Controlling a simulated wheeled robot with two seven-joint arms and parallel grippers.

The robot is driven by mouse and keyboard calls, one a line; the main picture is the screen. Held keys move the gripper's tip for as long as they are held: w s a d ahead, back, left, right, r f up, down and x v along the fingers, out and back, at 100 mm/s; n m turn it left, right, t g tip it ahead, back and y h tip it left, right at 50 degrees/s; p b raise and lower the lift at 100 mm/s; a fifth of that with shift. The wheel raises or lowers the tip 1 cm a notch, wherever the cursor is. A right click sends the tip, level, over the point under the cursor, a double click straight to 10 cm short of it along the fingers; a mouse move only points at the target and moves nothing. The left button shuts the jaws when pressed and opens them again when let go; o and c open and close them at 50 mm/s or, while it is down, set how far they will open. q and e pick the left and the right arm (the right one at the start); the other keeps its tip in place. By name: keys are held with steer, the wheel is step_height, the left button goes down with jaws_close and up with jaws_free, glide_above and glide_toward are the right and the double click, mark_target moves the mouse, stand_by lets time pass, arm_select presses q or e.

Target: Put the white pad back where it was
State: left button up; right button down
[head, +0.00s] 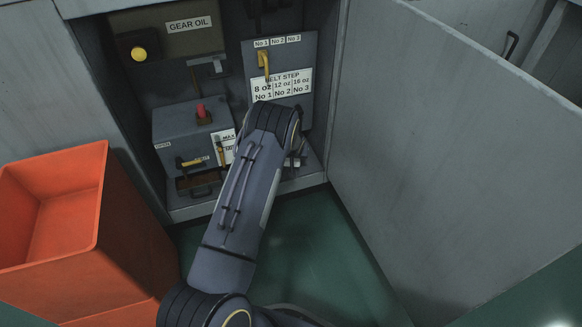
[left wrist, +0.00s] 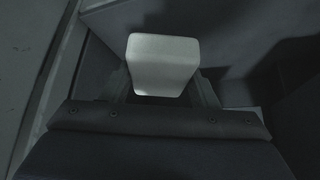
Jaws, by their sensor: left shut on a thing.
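The white pad (left wrist: 162,62) is a pale block with rounded edges, seen in the left wrist view. My left gripper (left wrist: 161,88) is shut on it, with a dark finger at each side. In the head view my left arm reaches into the open cabinet, and its forearm and wrist hide most of the gripper and the pad. I cannot tell there whether the pad touches anything. My right gripper is in neither view.
The cabinet holds a gear oil box (head: 168,30) with a yellow knob, a belt step panel (head: 281,65) with a yellow handle, and a grey box (head: 180,130) with a red knob. An orange bin (head: 140,235) stands left. The cabinet door (head: 460,140) stands open at right.

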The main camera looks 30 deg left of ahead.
arm_select(q)
steer(key=x, duration=0.2)
steer(key=b+x, duration=0.1)
steer(key=x, duration=0.1)
steer(key=b+x, duration=0.1)
steer(key=x, duration=0.1)
steer(key=shift+a+r, duration=0.15)
steer(key=shift+a, duration=0.2)
step_height(320, 180, down, 3)
steer(key=shift+f+b, duration=0.1)
steer(key=shift+b, duration=0.6)
steer(key=o, duration=1)
steer(key=shift+c, duration=0.2)
